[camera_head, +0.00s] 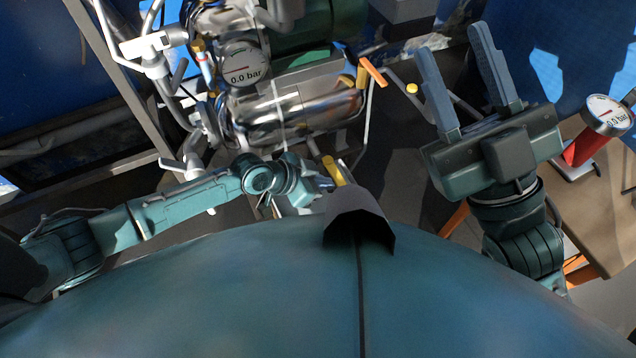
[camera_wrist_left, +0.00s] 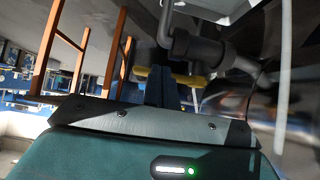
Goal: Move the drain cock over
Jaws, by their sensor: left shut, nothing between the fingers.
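A yellow lever, which looks like the drain cock handle (camera_head: 333,170), shows beside my left gripper (camera_head: 325,184) under the machine in the head view. In the left wrist view the yellow bar (camera_wrist_left: 192,80) runs crosswise behind the tips of my left gripper (camera_wrist_left: 160,76). The left fingers are together with nothing between them. I cannot tell whether they touch the bar. My right gripper (camera_head: 451,40) is open and empty, with its fingers pointing up in the picture.
The machine has pipes, a round gauge (camera_head: 244,64) reading 0.0 bar and an orange lever (camera_head: 372,71). Another gauge (camera_head: 608,114) stands at the right by a red part. A dark pipe fitting (camera_wrist_left: 197,48) lies close beyond the left fingers. A grey frame post (camera_head: 130,82) stands at the left.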

